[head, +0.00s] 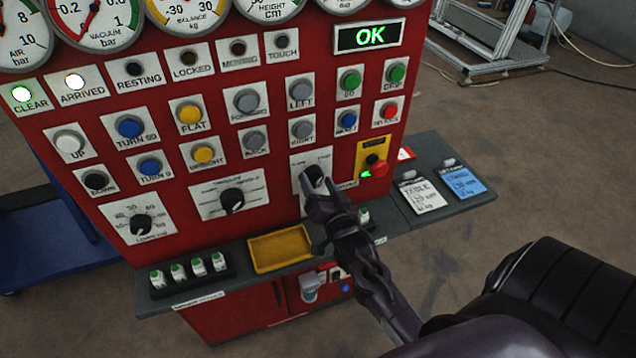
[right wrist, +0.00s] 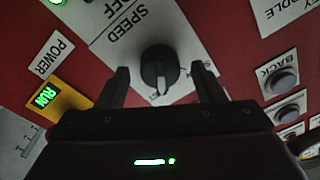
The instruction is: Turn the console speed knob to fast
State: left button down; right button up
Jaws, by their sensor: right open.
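The speed knob (right wrist: 160,66) is a round black knob on a white plate marked SPEED (right wrist: 125,38). In the right wrist view, which shows the panel upside down, its pale pointer mark faces the bottom of the picture. In the head view the knob (head: 315,173) is partly hidden by my right gripper (head: 322,186). That gripper is open, with one finger on each side of the knob in the right wrist view (right wrist: 164,76). A gap shows between the knob and each finger. The setting words on the plate are partly hidden. My left gripper is out of view.
The red console (head: 275,125) carries rows of labelled buttons. A yellow power plate (head: 371,157) with a red button is just right of the knob. Another black knob (head: 232,200) is to the left. A yellow tray (head: 280,249) sits on the ledge below. The display reads OK (head: 369,36).

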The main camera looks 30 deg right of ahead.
jog(key=b+v, duration=0.2)
jog(key=v, duration=0.5)
jog(key=shift+s, duration=0.1)
jog(key=s+a+f+n+g+y, duration=0.2)
jog(key=a+f+n+g+y, duration=0.1)
jog(key=a+n+g, duration=0.3)
jog(key=s+a+n+g+y, duration=0.1)
jog(key=s+a+n+g, duration=0.45)
jog(key=s+g, duration=0.4)
jog(key=s+f, duration=0.2)
jog(key=f, duration=1.3)
jog(key=s+f, duration=0.2)
jog(key=f, duration=1.2)
jog(key=s+d+f+g, duration=0.1)
jog(key=s+d+f, duration=0.2)
jog(key=s+f, duration=1.6)
jog(key=shift+s+f+g, duration=0.35)
jog(key=shift+s+f, duration=0.05)
jog(key=shift+f, duration=0.05)
